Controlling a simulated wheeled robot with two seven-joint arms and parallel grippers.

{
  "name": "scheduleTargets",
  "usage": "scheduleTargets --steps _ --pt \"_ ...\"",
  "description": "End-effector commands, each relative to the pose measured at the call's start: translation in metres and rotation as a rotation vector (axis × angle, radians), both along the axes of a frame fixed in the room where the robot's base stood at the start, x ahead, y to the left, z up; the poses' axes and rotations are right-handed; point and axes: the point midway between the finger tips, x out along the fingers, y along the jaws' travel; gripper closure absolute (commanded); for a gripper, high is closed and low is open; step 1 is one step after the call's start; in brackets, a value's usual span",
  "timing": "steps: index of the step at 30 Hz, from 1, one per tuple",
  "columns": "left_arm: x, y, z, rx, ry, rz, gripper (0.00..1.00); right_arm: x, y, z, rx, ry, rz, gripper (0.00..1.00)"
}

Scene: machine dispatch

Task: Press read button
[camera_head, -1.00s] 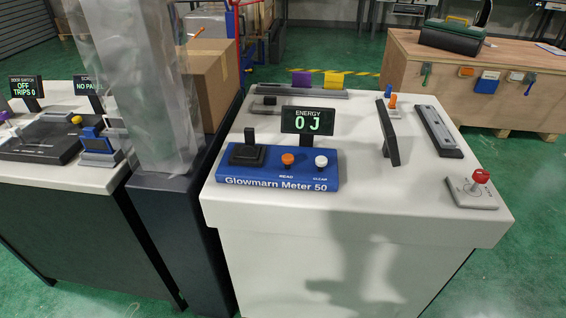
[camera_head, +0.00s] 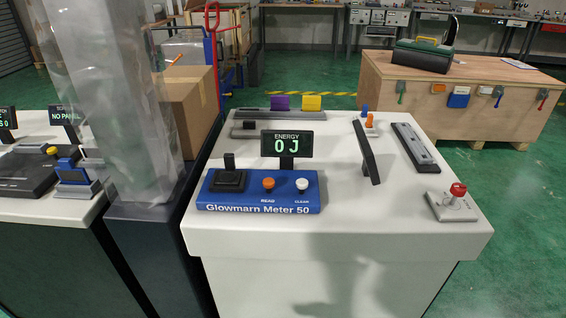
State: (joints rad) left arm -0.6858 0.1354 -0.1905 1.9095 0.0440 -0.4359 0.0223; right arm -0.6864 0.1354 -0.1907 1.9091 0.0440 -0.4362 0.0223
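The blue Glowmarn Meter 50 (camera_head: 225,204) sits at the front left of the white counter. Its orange READ button (camera_head: 268,184) is in the middle of the base, and a white CLEAR button (camera_head: 302,185) is to the right of it. A black socket block (camera_head: 228,180) with an upright piece is on the left of the base. Behind the buttons, a small display (camera_head: 287,144) reads ENERGY 0 J. Neither of my grippers is in view.
The white counter (camera_head: 350,240) also bears a tilted dark panel (camera_head: 366,152), a grey rail (camera_head: 415,147) and a red-knobbed switch (camera_head: 456,192). A translucent column (camera_head: 115,100) and a cardboard box (camera_head: 188,105) stand left. The counter front is clear.

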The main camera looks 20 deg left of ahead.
Motion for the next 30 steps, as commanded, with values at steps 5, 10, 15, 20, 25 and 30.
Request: scheduleTargets --steps 5,10,15,20,25,30 --pt "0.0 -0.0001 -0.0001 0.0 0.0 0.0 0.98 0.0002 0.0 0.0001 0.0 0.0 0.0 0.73" --pt "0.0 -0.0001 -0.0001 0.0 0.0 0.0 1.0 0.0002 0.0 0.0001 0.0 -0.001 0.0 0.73" --pt "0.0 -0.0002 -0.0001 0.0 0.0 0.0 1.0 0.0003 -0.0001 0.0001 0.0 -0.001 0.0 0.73" --pt "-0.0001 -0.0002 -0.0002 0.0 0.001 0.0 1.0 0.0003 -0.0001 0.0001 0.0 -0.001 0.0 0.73" --pt "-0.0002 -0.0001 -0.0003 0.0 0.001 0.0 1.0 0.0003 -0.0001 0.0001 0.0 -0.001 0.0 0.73" --pt "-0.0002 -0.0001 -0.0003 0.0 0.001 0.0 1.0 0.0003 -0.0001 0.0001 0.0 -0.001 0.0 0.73"
